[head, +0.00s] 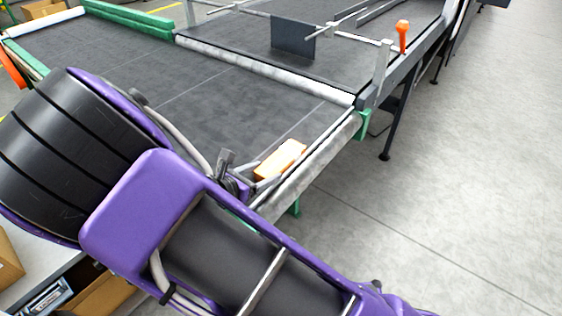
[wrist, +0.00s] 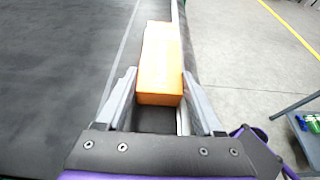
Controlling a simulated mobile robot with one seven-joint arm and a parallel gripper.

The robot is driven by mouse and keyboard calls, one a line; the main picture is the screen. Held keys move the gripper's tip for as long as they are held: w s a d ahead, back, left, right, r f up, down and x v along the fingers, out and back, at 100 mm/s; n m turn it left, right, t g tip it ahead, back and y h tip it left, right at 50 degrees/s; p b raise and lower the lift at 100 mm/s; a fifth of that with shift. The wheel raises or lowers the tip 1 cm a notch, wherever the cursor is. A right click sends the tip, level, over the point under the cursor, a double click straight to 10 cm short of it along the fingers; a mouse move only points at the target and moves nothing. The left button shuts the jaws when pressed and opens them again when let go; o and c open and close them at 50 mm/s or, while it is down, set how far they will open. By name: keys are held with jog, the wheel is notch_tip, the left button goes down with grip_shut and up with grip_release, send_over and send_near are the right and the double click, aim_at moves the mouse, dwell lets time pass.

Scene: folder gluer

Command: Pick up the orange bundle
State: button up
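The orange bundle (head: 280,159) is a box-shaped block lying on the dark conveyor belt, close to the belt's near right edge. In the wrist view the orange bundle (wrist: 160,66) lies ahead, its near end between the tips of my gripper's two grey fingers. My gripper (wrist: 158,88) is open, with a finger on each side of the bundle. A gap shows at the left finger; whether the right finger touches the bundle I cannot tell. In the head view my gripper (head: 262,172) is at the bundle's near end, partly hidden by my purple arm.
The belt (head: 215,95) is bare to the left of the bundle. A pale roller (head: 310,158) runs along the belt's edge beside it. A rail with an orange-handled knob (head: 402,36) stands farther back. The floor at right is clear. A grey cart with green items (wrist: 310,123) is at lower right.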

jog(key=c, duration=0.8)
